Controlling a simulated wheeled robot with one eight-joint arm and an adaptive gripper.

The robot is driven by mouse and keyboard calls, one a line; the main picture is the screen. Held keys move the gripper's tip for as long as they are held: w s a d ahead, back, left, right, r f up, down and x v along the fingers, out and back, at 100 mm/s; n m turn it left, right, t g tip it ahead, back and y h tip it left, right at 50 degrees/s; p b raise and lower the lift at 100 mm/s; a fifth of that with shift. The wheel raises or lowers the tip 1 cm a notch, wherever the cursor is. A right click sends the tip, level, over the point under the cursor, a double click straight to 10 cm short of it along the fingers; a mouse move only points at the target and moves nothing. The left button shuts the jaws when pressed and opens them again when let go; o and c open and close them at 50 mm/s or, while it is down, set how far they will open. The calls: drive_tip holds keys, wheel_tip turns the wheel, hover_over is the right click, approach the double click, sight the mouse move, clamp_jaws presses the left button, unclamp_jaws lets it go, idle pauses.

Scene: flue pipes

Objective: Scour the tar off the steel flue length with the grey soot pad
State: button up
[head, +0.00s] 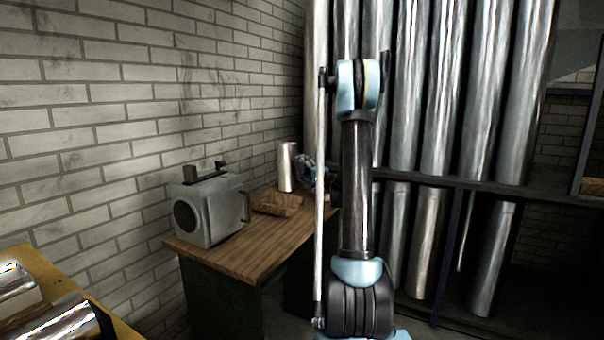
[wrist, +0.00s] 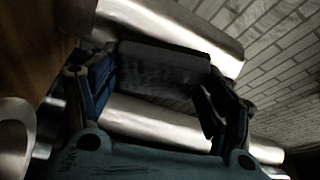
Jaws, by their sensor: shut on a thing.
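My gripper (wrist: 165,88) is shut on the grey soot pad (wrist: 165,68), a dark block held between its two fingers in the wrist view. A shiny steel pipe (wrist: 190,33) lies just beyond the pad; I cannot tell whether they touch. Another steel cylinder (wrist: 150,120) shows between the fingers. In the head view a short steel flue length (head: 287,166) stands upright on the wooden bench. My gripper (head: 310,172) is right beside it, partly hidden behind my arm; the pad is not clear there. I see no distinct tar patch.
A grey metal box with a crank (head: 208,208) and a brown block (head: 277,204) sit on the wooden bench (head: 262,250). A rack of tall steel pipes (head: 445,90) fills the right. A yellow bench (head: 25,255) with pipes is at lower left. A brick wall (head: 130,90) stands behind.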

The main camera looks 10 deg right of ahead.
drive_tip(key=s+d, duration=0.4)
drive_tip(key=d, duration=0.1)
drive_tip(key=shift+d, duration=0.35)
idle(0.4)
drive_tip(key=shift+s, duration=0.2)
